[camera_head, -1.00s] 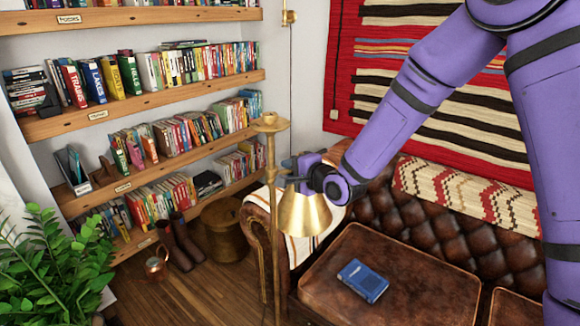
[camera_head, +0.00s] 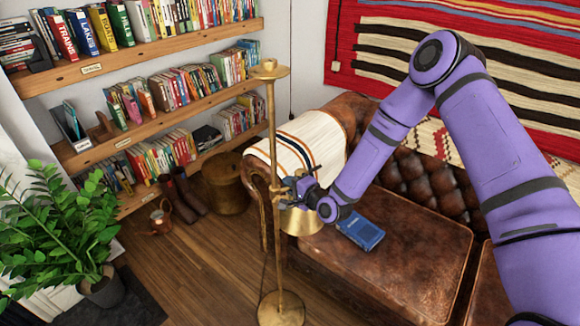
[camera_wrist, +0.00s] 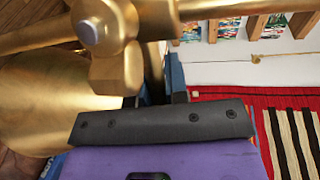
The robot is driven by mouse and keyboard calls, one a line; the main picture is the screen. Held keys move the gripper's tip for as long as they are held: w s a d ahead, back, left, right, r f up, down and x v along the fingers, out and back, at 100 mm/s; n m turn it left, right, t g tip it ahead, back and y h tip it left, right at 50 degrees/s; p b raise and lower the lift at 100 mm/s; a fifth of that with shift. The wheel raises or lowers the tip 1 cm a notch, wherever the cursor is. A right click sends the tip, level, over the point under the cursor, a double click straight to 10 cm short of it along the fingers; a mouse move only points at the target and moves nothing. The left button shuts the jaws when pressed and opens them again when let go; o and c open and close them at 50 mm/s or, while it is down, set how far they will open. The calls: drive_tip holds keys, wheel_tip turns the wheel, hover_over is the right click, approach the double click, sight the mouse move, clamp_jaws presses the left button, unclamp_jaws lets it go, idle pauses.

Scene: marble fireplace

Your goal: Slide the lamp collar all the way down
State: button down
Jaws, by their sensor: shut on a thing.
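The brass floor lamp (camera_head: 273,140) stands upright at the left end of the sofa. The brass shade (camera_head: 302,220) hangs beside the pole, just under my gripper, and fills the left of the wrist view. My gripper (camera_head: 298,188) is shut on a brass part of the collar; its fingers show in the wrist view (camera_wrist: 157,82). Bare pole runs below the collar to the round base (camera_head: 281,308) on the floor.
The leather sofa (camera_head: 400,265) with a blue book-like object (camera_head: 360,232) lies right of the lamp. A brass drum (camera_head: 225,183), boots (camera_head: 182,197) and a plant (camera_head: 65,235) stand left. Bare wooden floor (camera_head: 200,265) surrounds the base's left side.

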wheel_tip(320, 180, down, 5)
drive_tip(key=shift+f, duration=0.2)
drive_tip(key=shift+s+f, duration=0.1)
drive_tip(key=shift+f, duration=0.1)
drive_tip(key=c, duration=1.1)
unclamp_jaws()
drive_tip(key=shift+f, duration=0.2)
drive_tip(key=shift+r, duration=0.15)
drive_tip(key=shift+s+d+r, duration=0.1)
drive_tip(key=shift+s+d, duration=0.05)
drive_tip(key=shift+d, duration=0.15)
drive_tip(key=v, duration=1)
drive_tip(key=shift+s, duration=0.1)
